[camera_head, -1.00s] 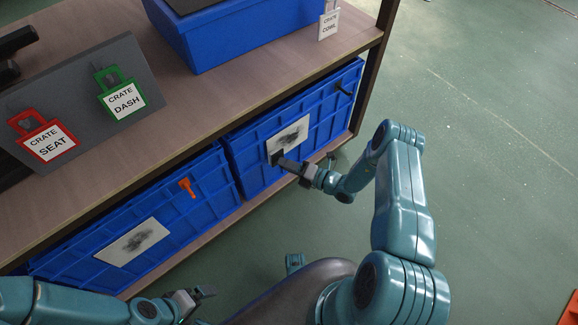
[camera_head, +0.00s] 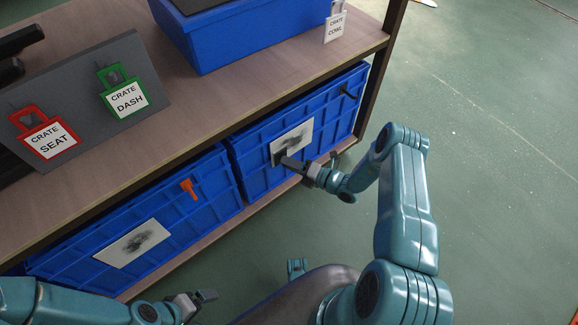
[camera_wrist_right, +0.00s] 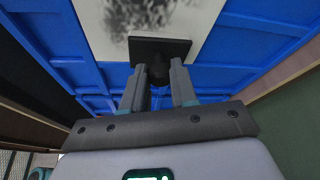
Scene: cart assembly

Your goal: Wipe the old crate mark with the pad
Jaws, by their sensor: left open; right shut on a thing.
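A white plate with a dark smudged mark (camera_head: 293,141) is on the front of the right lower blue crate (camera_head: 252,178). My right gripper (camera_head: 286,163) is shut on a dark pad, at the plate's lower left in the head view. In the right wrist view the dark square pad (camera_wrist_right: 160,46) is between the fingers, over the lower part of the white plate (camera_wrist_right: 205,22), with the grey mark (camera_wrist_right: 140,14) just above it. I cannot tell whether the pad touches the plate. My left gripper (camera_head: 200,298) is open and empty at the bottom of the head view.
The left lower crate (camera_head: 75,268) has another marked plate (camera_head: 133,243) and an orange tab (camera_head: 188,188). The shelf (camera_head: 180,125) above holds a blue crate (camera_head: 225,40) and a grey board with red SEAT (camera_head: 45,140) and green DASH (camera_head: 124,95) tags. Green floor is clear at right.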

